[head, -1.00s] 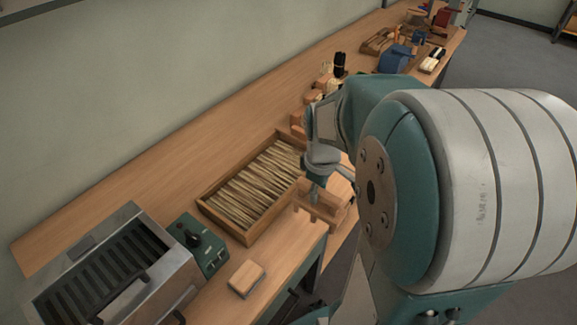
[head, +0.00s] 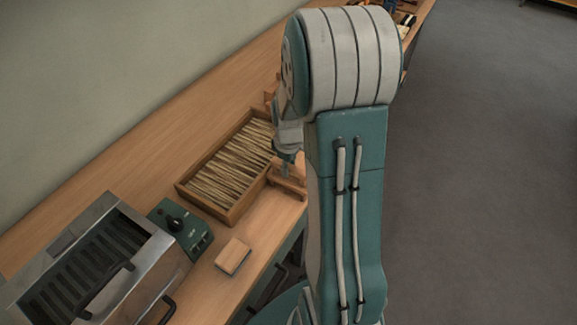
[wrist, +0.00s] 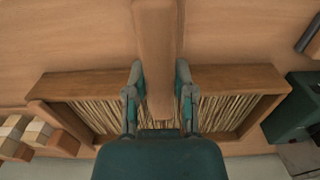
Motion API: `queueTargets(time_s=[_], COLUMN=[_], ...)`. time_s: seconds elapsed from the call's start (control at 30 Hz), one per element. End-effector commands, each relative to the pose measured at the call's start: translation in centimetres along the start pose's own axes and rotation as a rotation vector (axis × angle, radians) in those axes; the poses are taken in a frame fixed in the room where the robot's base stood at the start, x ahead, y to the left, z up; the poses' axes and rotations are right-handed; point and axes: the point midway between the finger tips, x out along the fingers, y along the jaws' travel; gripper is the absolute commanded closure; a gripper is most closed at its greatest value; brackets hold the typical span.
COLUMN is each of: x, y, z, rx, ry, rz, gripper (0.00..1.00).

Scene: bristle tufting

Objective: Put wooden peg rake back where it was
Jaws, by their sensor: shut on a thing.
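The wooden peg rake is a plain brown wooden piece. It stretches down from the top of the wrist view (wrist: 156,45) to between my fingers. My gripper (wrist: 160,98) is shut on it, above the tray of bristles in that view. In the head view my gripper (head: 287,152) is at the tray's right side, partly hidden by my arm. The rake (head: 288,182) shows below it, with short pegs pointing down, near the bench's front edge. I cannot tell whether it touches the bench.
A wooden tray (head: 204,206) full of pale bristles lies on the bench. A green control box (head: 181,228), a metal heater (head: 150,270) and a small wooden block (head: 233,256) stand left and in front of it. Wooden blocks (wrist: 36,134) show at the wrist view's left.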

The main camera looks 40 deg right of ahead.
Motion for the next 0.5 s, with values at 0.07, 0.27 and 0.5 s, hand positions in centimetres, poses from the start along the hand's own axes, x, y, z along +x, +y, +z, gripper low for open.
queueTargets(time_s=[0.07,0.27,0.5], x=[-0.09,0.15,0.10], y=[0.03,0.01,0.00], z=[-0.02,0.00,0.01], rx=[0.000,0.000,0.000], ry=[0.001,0.000,0.001], rz=[0.002,0.000,0.001], gripper=[1.00,1.00,0.33])
